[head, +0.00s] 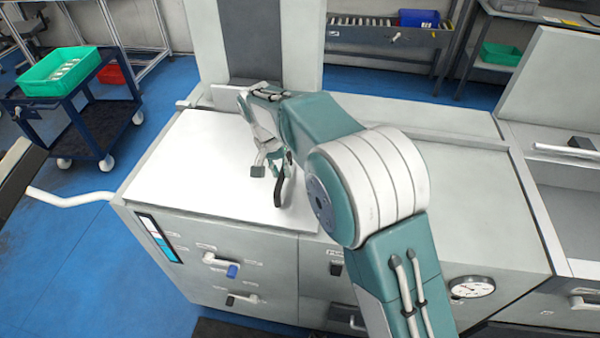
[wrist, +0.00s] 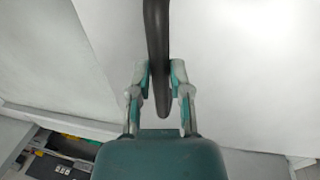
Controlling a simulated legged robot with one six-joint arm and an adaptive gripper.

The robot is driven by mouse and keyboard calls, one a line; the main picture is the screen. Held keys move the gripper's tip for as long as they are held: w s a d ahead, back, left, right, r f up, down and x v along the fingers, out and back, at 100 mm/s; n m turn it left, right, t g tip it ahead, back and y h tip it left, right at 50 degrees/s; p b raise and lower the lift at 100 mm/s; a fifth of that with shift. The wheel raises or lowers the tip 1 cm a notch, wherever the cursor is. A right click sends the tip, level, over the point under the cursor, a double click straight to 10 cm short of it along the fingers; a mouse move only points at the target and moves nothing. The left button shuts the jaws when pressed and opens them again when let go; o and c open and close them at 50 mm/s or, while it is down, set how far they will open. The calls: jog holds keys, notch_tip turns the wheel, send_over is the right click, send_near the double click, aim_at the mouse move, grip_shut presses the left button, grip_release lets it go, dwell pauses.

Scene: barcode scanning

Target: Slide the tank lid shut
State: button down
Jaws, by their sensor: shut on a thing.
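The tank lid (head: 190,165) is a flat white panel lying on top of the left part of the grey tank cabinet (head: 470,200). A curved black handle (head: 280,188) stands on the lid near its right side. My gripper (head: 268,170) is at the handle, above the lid. In the wrist view, my gripper's two fingers (wrist: 160,78) are on either side of the black handle (wrist: 156,40), shut on it. White surface fills much of the wrist view behind the handle. My arm hides the lid's right edge and part of the cabinet top.
A grey column (head: 255,45) stands behind the lid. A blue cart (head: 100,120) with a green bin (head: 60,72) is at the left. A white bent lever (head: 70,196) sticks out left of the cabinet. Another grey unit (head: 570,210) adjoins at the right.

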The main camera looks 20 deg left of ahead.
jog(key=a, duration=0.2)
jog(key=shift+s+a, duration=0.25)
jog(key=shift+a, duration=0.05)
jog(key=shift+d+r, duration=0.25)
jog(key=shift+d, duration=0.15)
jog(key=c, duration=0.6)
grip_release()
jog(key=shift+a, duration=0.35)
jog(key=shift+o, duration=0.2)
jog(key=shift+a+f, duration=0.1)
jog(key=shift+f, duration=0.05)
jog(key=shift+d+r, duration=0.25)
jog(key=shift+r, duration=0.05)
notch_tip(320, 180, up, 11)
jog(key=a, duration=0.2)
jog(key=shift+s+a, duration=0.35)
